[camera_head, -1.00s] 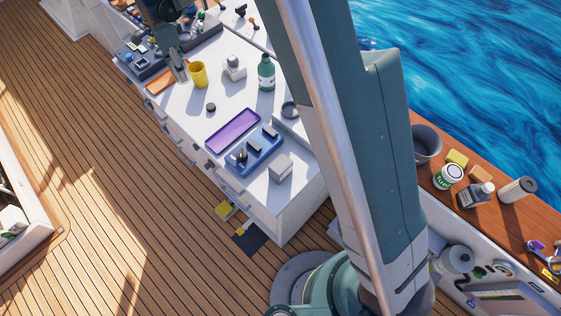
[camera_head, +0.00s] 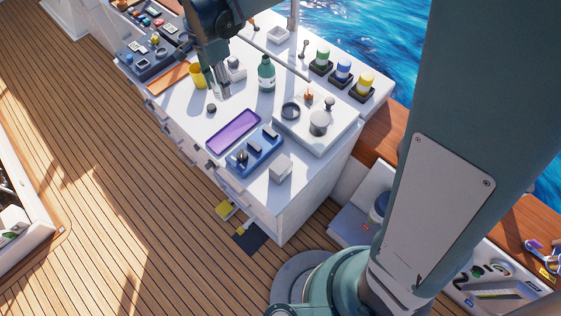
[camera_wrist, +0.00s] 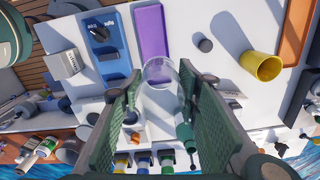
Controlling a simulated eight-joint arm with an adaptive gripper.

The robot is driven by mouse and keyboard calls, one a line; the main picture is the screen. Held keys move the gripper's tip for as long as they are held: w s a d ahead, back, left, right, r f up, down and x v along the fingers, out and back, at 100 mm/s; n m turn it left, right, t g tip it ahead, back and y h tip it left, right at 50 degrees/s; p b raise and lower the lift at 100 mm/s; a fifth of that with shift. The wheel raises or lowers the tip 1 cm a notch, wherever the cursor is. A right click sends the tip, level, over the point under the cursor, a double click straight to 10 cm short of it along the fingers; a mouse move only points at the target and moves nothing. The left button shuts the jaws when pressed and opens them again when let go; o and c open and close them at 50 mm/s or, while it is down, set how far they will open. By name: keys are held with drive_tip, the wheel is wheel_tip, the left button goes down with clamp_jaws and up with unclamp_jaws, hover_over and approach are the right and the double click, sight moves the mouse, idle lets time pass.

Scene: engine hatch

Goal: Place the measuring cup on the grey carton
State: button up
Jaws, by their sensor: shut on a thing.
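My gripper (camera_wrist: 158,78) is shut on a clear, see-through measuring cup (camera_wrist: 160,98), which sits between the two green pads in the wrist view. In the head view the cup (camera_head: 222,89) hangs below my gripper (camera_head: 218,76), over the white counter between the yellow cup and the green bottle. A pale grey carton (camera_head: 280,167) stands at the counter's near corner, beside the blue tray. It also shows at the upper left of the wrist view (camera_wrist: 62,65), apart from my gripper. Its top looks bare.
A raised white panel (camera_head: 300,137) holds round parts.

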drive_tip(key=s+d+n, duration=0.1)
drive_tip(key=s+d, duration=0.8)
drive_tip(key=n+p, duration=0.1)
hover_over(281, 164)
drive_tip(key=shift+f, duration=0.35)
drive_tip(key=shift+f, duration=0.15)
drive_tip(key=shift+a+f, duration=0.1)
drive_tip(key=shift+f, duration=2.9)
drive_tip(key=shift+f, duration=1.85)
drive_tip(key=shift+f+b, duration=0.15)
drive_tip(key=shift+b, duration=0.25)
